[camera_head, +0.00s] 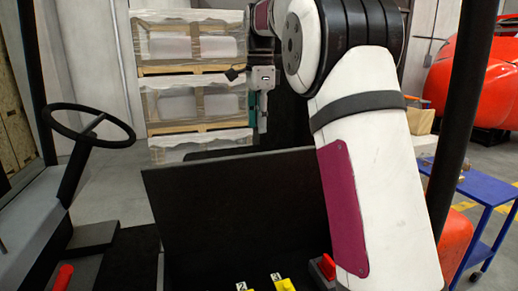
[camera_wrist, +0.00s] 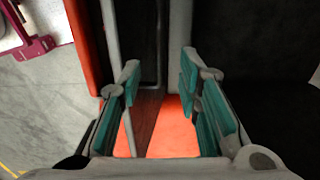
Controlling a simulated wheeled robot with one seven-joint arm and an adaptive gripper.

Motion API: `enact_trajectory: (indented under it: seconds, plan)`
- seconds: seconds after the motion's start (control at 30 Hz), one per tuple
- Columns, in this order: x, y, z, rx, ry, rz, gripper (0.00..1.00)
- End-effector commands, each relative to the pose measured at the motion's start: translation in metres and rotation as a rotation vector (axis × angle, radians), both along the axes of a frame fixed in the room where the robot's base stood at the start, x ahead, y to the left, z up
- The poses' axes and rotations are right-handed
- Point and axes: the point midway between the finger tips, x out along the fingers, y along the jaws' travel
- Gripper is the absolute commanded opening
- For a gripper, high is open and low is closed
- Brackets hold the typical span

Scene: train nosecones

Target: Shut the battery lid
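The battery lid appears to be the large flat black panel (camera_head: 235,205) standing raised, slightly tilted, in the middle of the head view. My gripper (camera_head: 260,112) hangs above the panel's top edge in the head view, fingers pointing down; it appears apart from the panel. In the wrist view my gripper (camera_wrist: 160,85) has its two teal-padded fingers spread apart with nothing held between them. A red surface (camera_wrist: 172,130) and a dark strip show through the gap. A broad dark surface (camera_wrist: 245,60) fills the right side there; I cannot tell whether it is the lid.
A steering wheel (camera_head: 88,124) stands at the left and a dark post (camera_head: 462,110) at the right. Yellow numbered parts (camera_head: 282,284) and a red part (camera_head: 324,267) sit low in front. Wrapped pallets (camera_head: 192,45) and a blue cart (camera_head: 482,188) stand beyond.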

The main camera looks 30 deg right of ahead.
Motion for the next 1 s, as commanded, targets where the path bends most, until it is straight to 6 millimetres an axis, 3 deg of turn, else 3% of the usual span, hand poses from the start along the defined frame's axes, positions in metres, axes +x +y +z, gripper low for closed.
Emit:
enact_trajectory:
  seconds: [0.2,0.4,0.6,0.87,1.0]
  plan:
    - [0.0,0.0,-0.042,0.001,0.003,0.001,0.31]
    - [0.002,0.0,-0.07,0.0,0.001,0.001,0.31]
    - [0.003,0.0,-0.083,0.0,-0.001,0.002,0.31]
    - [0.004,0.0,-0.085,0.0,-0.001,0.002,0.31]
    - [0.004,0.0,-0.084,0.0,-0.001,0.002,0.04]
